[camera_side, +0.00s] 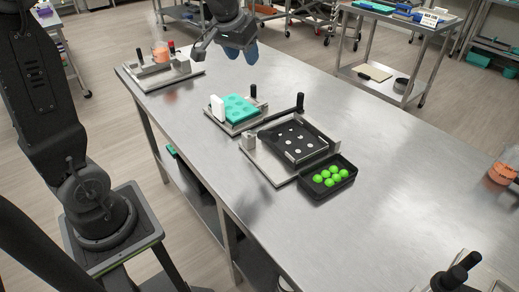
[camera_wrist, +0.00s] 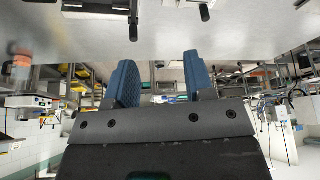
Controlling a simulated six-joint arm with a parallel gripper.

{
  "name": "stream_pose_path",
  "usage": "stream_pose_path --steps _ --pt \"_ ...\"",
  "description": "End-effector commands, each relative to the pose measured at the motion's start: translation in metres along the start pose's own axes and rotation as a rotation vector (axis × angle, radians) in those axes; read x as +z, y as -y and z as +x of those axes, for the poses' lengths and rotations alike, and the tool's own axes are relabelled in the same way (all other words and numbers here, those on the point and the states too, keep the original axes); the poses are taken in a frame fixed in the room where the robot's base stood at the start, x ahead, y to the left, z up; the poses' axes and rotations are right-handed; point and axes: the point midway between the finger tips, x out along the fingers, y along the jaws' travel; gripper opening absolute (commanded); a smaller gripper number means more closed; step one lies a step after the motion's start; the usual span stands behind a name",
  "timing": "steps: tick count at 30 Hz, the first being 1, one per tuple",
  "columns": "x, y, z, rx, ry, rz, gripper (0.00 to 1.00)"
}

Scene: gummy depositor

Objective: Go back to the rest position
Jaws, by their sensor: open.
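My gripper (camera_side: 238,52) is raised above the far part of the steel table (camera_side: 390,180), at the top of the side view. Its two blue fingers stand apart in the wrist view (camera_wrist: 160,85), with nothing between them. The gripper touches nothing. Below it on the table are a teal mold (camera_side: 232,108) on a metal fixture, a black plate with pale round spots (camera_side: 297,140) in a tray fixture, and a black bin (camera_side: 345,180) holding several green balls (camera_side: 330,177).
A fixture with an orange container (camera_side: 160,53) stands at the table's far left end. An orange-labelled jar (camera_side: 502,168) is at the right edge, and black-handled hardware (camera_side: 457,272) at the lower right. The table's right middle is clear. A cart (camera_side: 395,50) stands behind.

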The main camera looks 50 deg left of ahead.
Motion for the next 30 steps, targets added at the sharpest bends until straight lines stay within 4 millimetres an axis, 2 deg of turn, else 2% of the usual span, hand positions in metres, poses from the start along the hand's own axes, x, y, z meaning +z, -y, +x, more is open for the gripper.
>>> stream_pose_path --steps 1,6,12,15,18,21,30 --pt "0.021 -0.012 -0.019 0.014 -0.012 0.029 0.49" --pt "0.094 -0.037 -0.058 0.056 -0.032 0.116 0.49" --pt "0.178 -0.049 -0.078 0.102 -0.051 0.207 0.49" --pt "0.207 -0.050 -0.080 0.118 -0.057 0.239 0.49" --pt "0.224 -0.050 -0.079 0.128 -0.060 0.258 0.49" --pt "0.232 -0.050 -0.078 0.132 -0.061 0.267 0.49" --pt "0.232 -0.050 -0.078 0.132 -0.061 0.267 0.49"
